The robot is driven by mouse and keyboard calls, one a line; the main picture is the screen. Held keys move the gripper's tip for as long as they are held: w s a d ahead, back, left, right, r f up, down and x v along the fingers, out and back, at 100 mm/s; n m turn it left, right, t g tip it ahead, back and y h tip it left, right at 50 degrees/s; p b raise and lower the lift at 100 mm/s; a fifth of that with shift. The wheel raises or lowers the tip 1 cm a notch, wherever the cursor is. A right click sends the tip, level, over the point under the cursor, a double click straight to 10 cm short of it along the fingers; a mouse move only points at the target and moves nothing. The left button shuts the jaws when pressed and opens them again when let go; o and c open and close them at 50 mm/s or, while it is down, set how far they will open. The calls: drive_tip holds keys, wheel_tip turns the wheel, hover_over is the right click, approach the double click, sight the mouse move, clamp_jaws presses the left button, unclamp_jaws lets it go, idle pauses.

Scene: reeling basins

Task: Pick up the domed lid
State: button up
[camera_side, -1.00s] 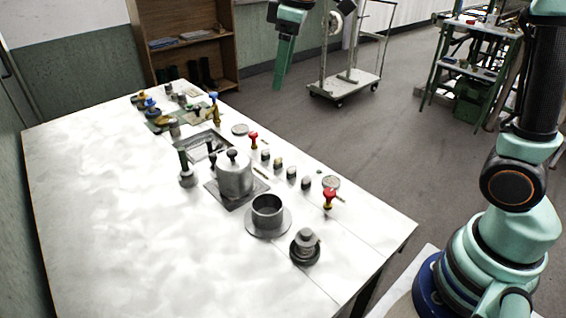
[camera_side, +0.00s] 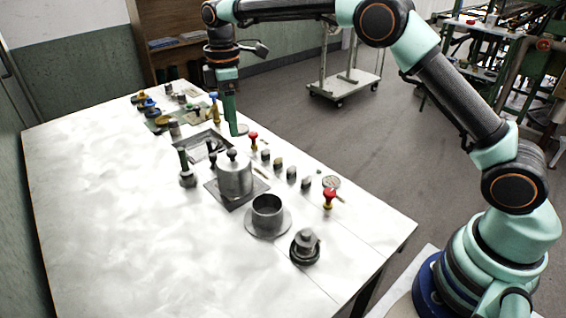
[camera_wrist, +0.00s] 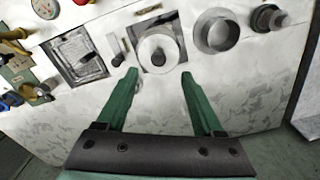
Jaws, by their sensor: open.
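The domed lid (camera_side: 238,161) appears as the grey top with a dark knob on the metal pot (camera_side: 235,181), near the middle of the table. In the wrist view the lid (camera_wrist: 148,45) is a pale disc with a dark knob, just beyond my fingertips. My gripper (camera_side: 232,132) points down above the table, behind the pot in the side view and apart from it. In the wrist view my gripper (camera_wrist: 158,74) has its two green fingers spread with nothing between them. The seam between lid and pot is too small to tell.
An open cup on a saucer (camera_side: 283,224) and a dark-based metal piece (camera_side: 305,247) stand in front of the pot. A green-handled tool (camera_side: 185,170) is to its left. Small dark pieces and red-topped stamps (camera_side: 328,198) line its right. The table's left side is clear.

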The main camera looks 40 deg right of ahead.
sight(233, 151)
wheel_tip(233, 151, down, 8)
drive_tip(key=shift+w+a+f, duration=0.1)
drive_tip(key=shift+f, duration=0.1)
idle(0.3)
drive_tip(key=shift+c, duration=0.3)
clamp_jaws()
idle(1.1)
